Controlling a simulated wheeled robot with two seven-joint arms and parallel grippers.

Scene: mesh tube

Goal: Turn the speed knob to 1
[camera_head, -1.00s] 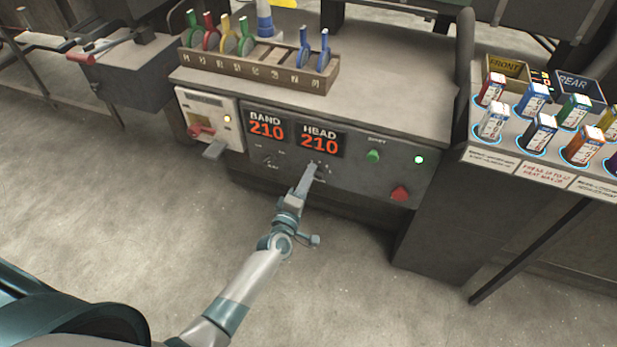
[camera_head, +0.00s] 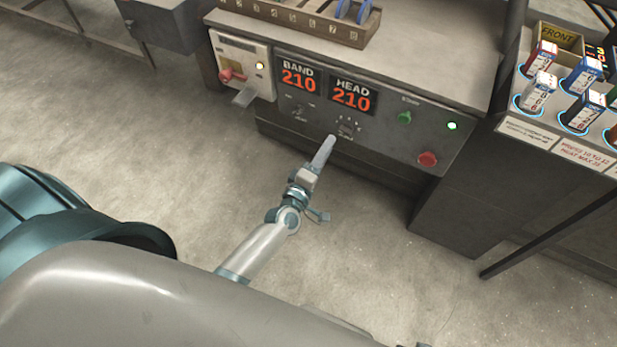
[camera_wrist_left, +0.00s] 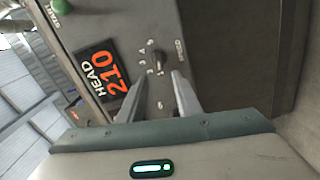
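The speed knob (camera_head: 346,128) is a small dark knob on the grey front panel, below the red HEAD 210 display (camera_head: 352,95). In the left wrist view the knob (camera_wrist_left: 157,60) stands out from the panel, with small marks around it and a SPEED label beside it. I cannot read for sure which mark it points to. My left gripper (camera_head: 331,140) is just in front of and below the knob. In the left wrist view its two fingers (camera_wrist_left: 158,88) are apart, with nothing between them, and the knob is beyond their tips. My right gripper is not in view.
A second knob (camera_head: 299,110) sits below the BAND 210 display (camera_head: 299,77). A green button (camera_head: 405,118), a lit green lamp (camera_head: 452,126) and a red button (camera_head: 427,158) are to the right. A switch box with a red handle (camera_head: 232,76) is at left. The floor in front is clear.

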